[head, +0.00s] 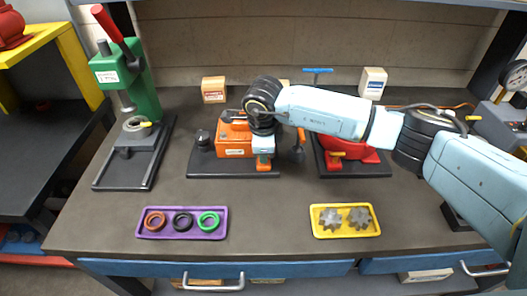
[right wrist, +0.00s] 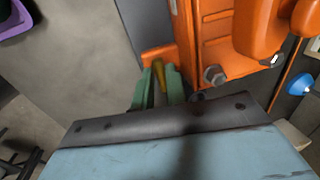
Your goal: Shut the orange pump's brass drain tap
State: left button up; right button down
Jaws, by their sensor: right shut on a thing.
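The orange pump (head: 233,141) stands on a black base plate (head: 208,168) at the middle of the bench. My right arm comes in from the right and reaches over it, hiding part of its body. In the right wrist view, the pump's orange body (right wrist: 215,45) fills the top right. The green fingertips (right wrist: 160,88) are shut on the brass drain tap (right wrist: 159,74), a narrow yellow-brown lever low beside the body. Most of the tap is hidden between the fingers. My left gripper is not in view.
A red pump (head: 345,147) on its own base stands to the right, under my arm. A green press (head: 130,80) stands left. A purple tray (head: 182,233) with rings and a yellow tray (head: 345,232) with gears lie in front. The bench between the trays is clear.

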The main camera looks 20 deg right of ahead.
jog(key=c, duration=1.4)
grip_release()
jog(key=shift+c, duration=0.2)
notch_tip(320, 180, up, 13)
jog(key=s, duration=0.2)
jog(key=shift+s+a+b, duration=0.25)
jog(key=shift+a+b, duration=0.05)
jog(key=shift+a, duration=0.05)
